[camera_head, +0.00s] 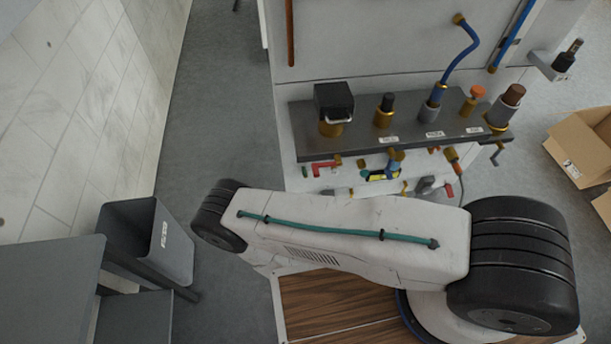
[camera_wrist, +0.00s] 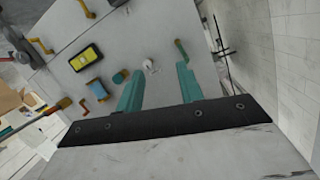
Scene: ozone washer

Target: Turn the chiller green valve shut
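A small green handle (camera_wrist: 181,50), which looks like the green valve, sits on the pale panel just beyond the tip of my right finger in the wrist view. In the head view a small green piece (camera_head: 306,171) shows at the panel's left, beside a red handle (camera_head: 324,168). My gripper (camera_wrist: 158,76) has its two teal fingers spread apart, with nothing between them. A small white knob-like fitting (camera_wrist: 151,65) shows on the panel past the gap. I cannot tell how far the valve is turned. The head view hides my gripper behind my arm.
A yellow-and-black device (camera_wrist: 85,57), a blue fitting (camera_wrist: 97,89) and a teal cylinder (camera_wrist: 120,76) sit left of my fingers. A dark shelf (camera_head: 360,146) with several fittings overhangs the panel. A grey bin (camera_head: 150,238) stands left; a cardboard box (camera_head: 583,150) lies right.

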